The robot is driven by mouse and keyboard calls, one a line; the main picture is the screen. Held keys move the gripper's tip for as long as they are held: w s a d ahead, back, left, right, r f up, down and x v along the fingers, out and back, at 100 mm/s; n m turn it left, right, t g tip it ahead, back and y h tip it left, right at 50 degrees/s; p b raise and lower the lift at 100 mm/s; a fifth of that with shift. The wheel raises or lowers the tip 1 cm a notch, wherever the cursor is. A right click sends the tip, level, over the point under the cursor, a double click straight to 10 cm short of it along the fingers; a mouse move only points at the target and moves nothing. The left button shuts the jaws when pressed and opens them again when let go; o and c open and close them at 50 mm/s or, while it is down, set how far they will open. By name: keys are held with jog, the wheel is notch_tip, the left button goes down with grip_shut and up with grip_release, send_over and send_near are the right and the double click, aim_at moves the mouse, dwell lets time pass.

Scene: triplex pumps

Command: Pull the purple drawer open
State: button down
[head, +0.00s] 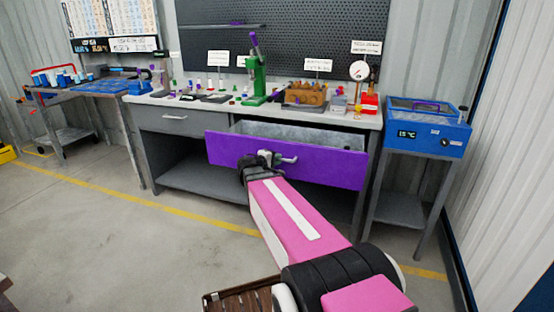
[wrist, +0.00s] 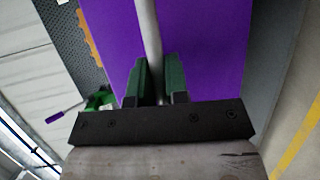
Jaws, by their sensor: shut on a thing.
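The purple drawer (head: 325,163) stands pulled out from the grey workbench, and its grey interior (head: 300,134) shows behind the front panel. Its light metal bar handle (head: 288,159) sits on the middle of the front. My gripper (head: 270,158) is at the handle. In the wrist view my gripper (wrist: 160,80) has its two green fingers on either side of the handle bar (wrist: 149,35), closed on it. The purple front (wrist: 205,45) fills the area behind the fingers. My wrist hides part of the handle in the head view.
The workbench top (head: 215,104) carries a green press (head: 256,75), a wooden block and small parts. A closed grey drawer (head: 174,118) is to the left. A blue bath (head: 428,127) stands on a right-hand table. The floor (head: 120,230) in front is clear.

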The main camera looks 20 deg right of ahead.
jog(key=c, duration=1.1)
grip_release()
jog(key=shift+c, duration=0.2)
jog(key=v, duration=1)
jog(key=shift+s+a, duration=0.2)
jog(key=shift+a, duration=0.15)
jog(key=shift+r, duration=0.1)
jog(key=s+d+f+m+g+y, duration=0.1)
jog(key=s+f+m+g+y, duration=0.45)
jog(key=f, duration=0.75)
jog(key=s+a+f+m+g+y, duration=0.1)
jog(key=s+a+f+g+y, duration=0.1)
jog(key=s+a+f+y, duration=0.4)
jog(key=shift+s+f+y, duration=0.3)
jog(key=shift+s+y, duration=0.6)
jog(key=shift+y, duration=0.35)
